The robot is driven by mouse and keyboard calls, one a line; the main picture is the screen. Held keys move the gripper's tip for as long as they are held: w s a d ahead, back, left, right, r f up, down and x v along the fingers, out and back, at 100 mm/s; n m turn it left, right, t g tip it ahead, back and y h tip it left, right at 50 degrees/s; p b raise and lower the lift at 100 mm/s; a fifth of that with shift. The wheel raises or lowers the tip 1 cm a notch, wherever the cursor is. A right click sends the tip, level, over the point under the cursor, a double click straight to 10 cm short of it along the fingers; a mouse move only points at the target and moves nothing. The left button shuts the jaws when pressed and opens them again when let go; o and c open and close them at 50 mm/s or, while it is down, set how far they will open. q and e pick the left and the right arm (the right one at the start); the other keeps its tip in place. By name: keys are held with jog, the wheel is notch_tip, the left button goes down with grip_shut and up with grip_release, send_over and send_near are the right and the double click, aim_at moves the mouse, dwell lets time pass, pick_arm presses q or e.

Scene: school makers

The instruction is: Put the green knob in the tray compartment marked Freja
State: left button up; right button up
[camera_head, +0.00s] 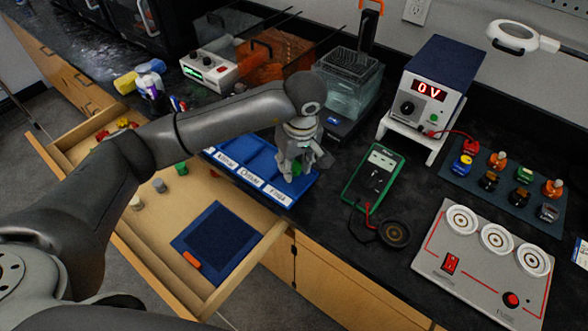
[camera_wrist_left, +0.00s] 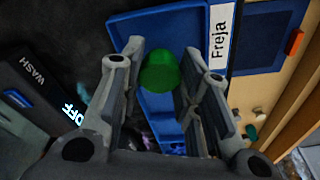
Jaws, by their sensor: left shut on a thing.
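The green knob (camera_wrist_left: 160,72) is between the two fingers of my left gripper (camera_wrist_left: 163,78), which is shut on it. In the head view my left gripper (camera_head: 293,172) is over the right end of the blue tray (camera_head: 228,151), and a bit of green shows between its fingers. The compartment there carries the white label Freja (camera_head: 278,197), which also reads clearly in the wrist view (camera_wrist_left: 220,36). The knob appears over this compartment; its height above the floor is hard to tell. My right gripper is not in view.
The open wooden drawer (camera_head: 215,298) in front holds a blue mat (camera_head: 221,243), another green piece (camera_head: 181,168) and other small pieces. A green multimeter (camera_head: 372,176) lies to the right of the tray. A glass bath (camera_head: 347,85) stands behind.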

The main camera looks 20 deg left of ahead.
aim_at(295, 167)
pick_arm(q)
notch_tip(295, 167, down, 3)
jog(key=shift+r+p, duration=0.1)
jog(key=shift+p, duration=0.25)
jog(key=shift+f, duration=0.2)
jog(key=o, duration=0.4)
jog(key=shift+r, duration=0.1)
jog(key=shift+r, duration=0.5)
jog(key=r, duration=0.3)
jog(key=s+d+r+b, duration=0.1)
jog(key=r, duration=0.7)
jog(key=shift+s+d+b, duration=0.15)
jog(key=shift+b, duration=0.2)
